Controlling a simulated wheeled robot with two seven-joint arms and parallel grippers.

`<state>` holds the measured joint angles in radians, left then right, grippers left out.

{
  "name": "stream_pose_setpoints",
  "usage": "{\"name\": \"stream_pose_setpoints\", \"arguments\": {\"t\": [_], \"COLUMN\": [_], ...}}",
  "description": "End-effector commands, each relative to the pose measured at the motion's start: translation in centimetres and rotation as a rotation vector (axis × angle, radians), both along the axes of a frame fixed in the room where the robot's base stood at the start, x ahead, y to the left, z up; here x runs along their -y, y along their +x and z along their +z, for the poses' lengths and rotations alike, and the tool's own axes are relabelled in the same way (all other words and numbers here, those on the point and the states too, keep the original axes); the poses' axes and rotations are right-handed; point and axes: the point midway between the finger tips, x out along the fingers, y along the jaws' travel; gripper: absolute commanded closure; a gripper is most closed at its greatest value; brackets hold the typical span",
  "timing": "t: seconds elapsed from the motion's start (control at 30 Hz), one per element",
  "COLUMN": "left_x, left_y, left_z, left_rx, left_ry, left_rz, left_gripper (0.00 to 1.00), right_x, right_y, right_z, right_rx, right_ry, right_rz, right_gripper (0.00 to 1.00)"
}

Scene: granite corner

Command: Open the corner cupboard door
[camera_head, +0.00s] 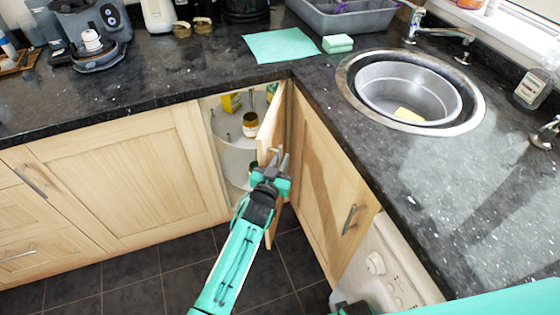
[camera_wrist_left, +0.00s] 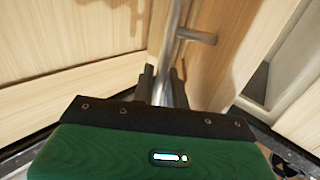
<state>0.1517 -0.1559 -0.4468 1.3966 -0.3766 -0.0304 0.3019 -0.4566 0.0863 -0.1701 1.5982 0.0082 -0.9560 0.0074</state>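The corner cupboard door (camera_head: 271,128) stands open, swung out from the corner and seen nearly edge-on. Behind it the cupboard shows curved white shelves (camera_head: 236,160) with a jar and a yellow packet on the upper one. My left gripper (camera_head: 275,166) is at the door's metal bar handle. In the left wrist view the handle (camera_wrist_left: 172,50) runs down between the two dark fingers (camera_wrist_left: 161,84), which are closed around it. The lower door is partly hidden by my left arm. A dark and green part at the bottom edge seems to be my right gripper; its fingers are not visible.
A neighbouring wooden door (camera_head: 325,180) with its own handle (camera_head: 350,219) is close to the right of the open door. A white appliance (camera_head: 385,268) stands further right. The dark countertop (camera_head: 180,75) runs above. Tiled floor (camera_head: 130,285) is free at the lower left.

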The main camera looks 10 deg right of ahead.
Motion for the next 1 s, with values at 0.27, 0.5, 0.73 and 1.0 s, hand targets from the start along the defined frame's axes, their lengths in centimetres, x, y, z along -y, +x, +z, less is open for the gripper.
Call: {"name": "stream_pose_setpoints", "arguments": {"t": [0.27, 0.5, 0.73, 1.0], "left_x": [-0.4, -2.2, -4.3, -5.8], "left_y": [-0.7, -4.5, -8.7, -11.8], "left_z": [-0.1, -0.2, -0.1, -0.1], "left_rx": [-0.001, -0.002, -0.003, -0.001], "left_ry": [0.000, 0.000, -0.001, 0.000], "left_rz": [0.000, 0.000, 0.000, 0.000], "left_gripper": [0.85, 0.85, 0.85, 0.85], "right_x": [0.4, 0.6, 0.6, 0.3], "right_y": [0.0, -0.3, -0.5, -0.1], "right_z": [0.0, -0.6, -1.0, -0.8], "right_rx": [0.001, -0.002, -0.003, 0.002], "right_ry": [-0.007, -0.009, -0.010, -0.004], "right_rz": [0.003, 0.004, 0.004, 0.001], "right_gripper": [0.64, 0.64, 0.64, 0.64]}}
